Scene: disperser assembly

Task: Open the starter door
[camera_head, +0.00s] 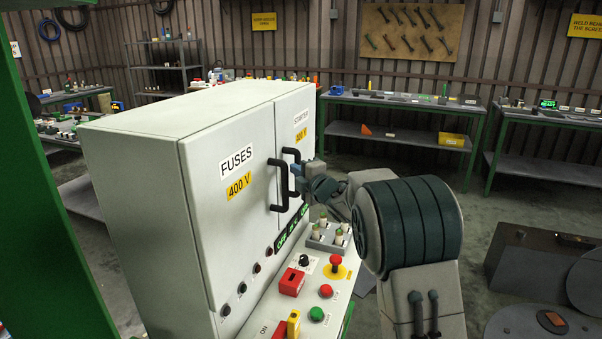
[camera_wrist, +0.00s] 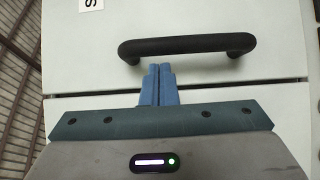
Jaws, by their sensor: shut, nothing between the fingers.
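The grey cabinet's starter door (camera_head: 297,118) is the narrow right-hand one, labelled STARTER, and looks flush with the fuses door (camera_head: 232,190) beside it. The starter door's black handle (camera_head: 291,152) is partly hidden by my gripper in the head view. In the wrist view a black bar handle (camera_wrist: 187,47) crosses the upper part of the picture. My gripper (camera_head: 297,172) is at the handles, its blue fingers pressed together and empty. In the wrist view the fingertips (camera_wrist: 158,67) lie just below the handle's bar, beside it and not around it. I cannot tell whether they touch it.
The fuses door's black handle (camera_head: 283,188) stands close beside the starter handle. Below the doors, a control panel (camera_head: 312,318) carries a red emergency button (camera_head: 336,262), other buttons and switches. Workbenches (camera_head: 400,103) stand at the back wall.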

